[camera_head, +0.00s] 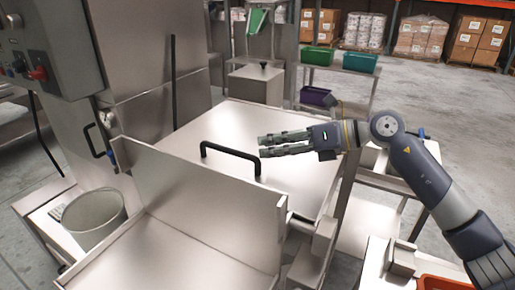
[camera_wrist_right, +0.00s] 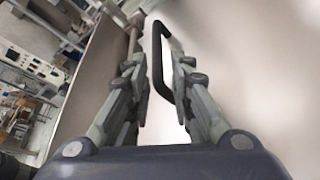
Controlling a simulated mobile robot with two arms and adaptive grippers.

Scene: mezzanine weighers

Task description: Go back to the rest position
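My right gripper (camera_head: 264,146) reaches in from the right above a steel lid with a black handle (camera_head: 231,159). In the right wrist view my right gripper (camera_wrist_right: 160,88) has its two fingers apart, with the black handle (camera_wrist_right: 158,60) seen between and beyond them. The fingertips look near the handle's right end in the head view, and I see nothing held. My left gripper is in neither view.
A low steel wall (camera_head: 190,215) stands in front of the lid. A grey bucket (camera_head: 95,218) is at the left, below a control box (camera_head: 50,45). Green (camera_head: 318,56), teal (camera_head: 359,62) and purple (camera_head: 316,96) bins sit on shelves behind. Open floor lies at the right.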

